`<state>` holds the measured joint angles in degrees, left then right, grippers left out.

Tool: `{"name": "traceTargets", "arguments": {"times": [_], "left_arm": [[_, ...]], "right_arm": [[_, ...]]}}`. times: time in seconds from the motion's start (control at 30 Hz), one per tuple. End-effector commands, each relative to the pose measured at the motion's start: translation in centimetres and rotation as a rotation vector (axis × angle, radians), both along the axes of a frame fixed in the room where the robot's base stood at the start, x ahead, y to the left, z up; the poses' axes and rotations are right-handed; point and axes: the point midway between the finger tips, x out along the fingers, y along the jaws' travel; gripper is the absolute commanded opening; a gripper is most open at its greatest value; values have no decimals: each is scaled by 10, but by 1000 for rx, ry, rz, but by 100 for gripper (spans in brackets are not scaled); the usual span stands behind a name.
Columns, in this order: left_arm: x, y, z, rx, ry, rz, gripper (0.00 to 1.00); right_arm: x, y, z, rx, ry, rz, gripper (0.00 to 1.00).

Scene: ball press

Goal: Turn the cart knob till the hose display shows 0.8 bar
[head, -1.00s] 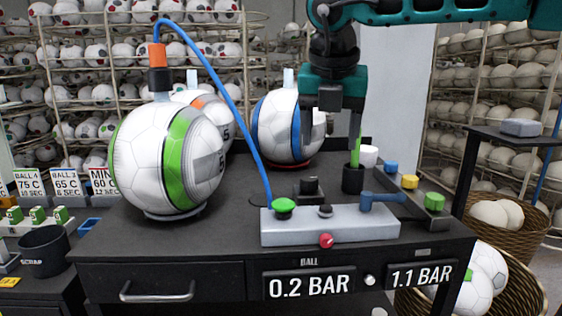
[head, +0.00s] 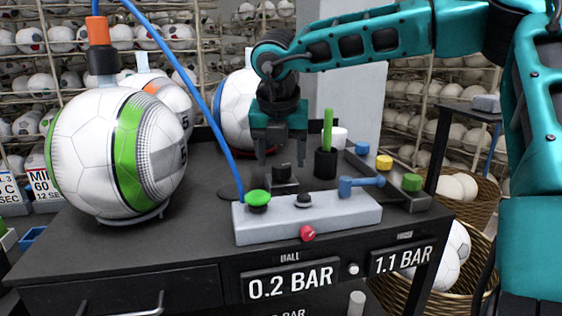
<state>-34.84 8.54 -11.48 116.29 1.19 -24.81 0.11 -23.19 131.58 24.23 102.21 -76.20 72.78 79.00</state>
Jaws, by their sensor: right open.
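The cart's control box (head: 325,214) is a grey block on the cart top. A red knob (head: 308,233) sits on its front face. A green button (head: 258,198), a small black knob (head: 303,200) and a blue lever (head: 362,184) are on its top. The display under "BALL" (head: 290,281) reads 0.2 BAR; the display to its right (head: 403,258) reads 1.1 BAR. A blue hose (head: 185,75) runs from the box to the orange and black fitting (head: 101,50) on the green-striped ball (head: 115,152). My right gripper (head: 281,158) is open and empty, pointing down above and behind the box. My left gripper is out of view.
A black cup with a green stick (head: 326,150) and a tray with blue, yellow and green blocks (head: 410,190) stand right of the gripper. A blue-striped ball (head: 236,108) is behind it. Baskets of balls (head: 440,265) are at the right.

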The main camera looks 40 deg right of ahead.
Motion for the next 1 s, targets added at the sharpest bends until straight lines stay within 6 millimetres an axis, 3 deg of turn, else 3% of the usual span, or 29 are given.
{"name": "traceTargets", "arguments": {"times": [0.2, 0.5, 1.0], "left_arm": [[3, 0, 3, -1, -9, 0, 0], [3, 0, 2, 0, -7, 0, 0], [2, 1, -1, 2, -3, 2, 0]], "right_arm": [[5, -5, -17, 2, 0, -1, 67], [5, -6, -18, 1, -1, -1, 67], [5, -6, -18, 0, -2, -1, 19]]}}
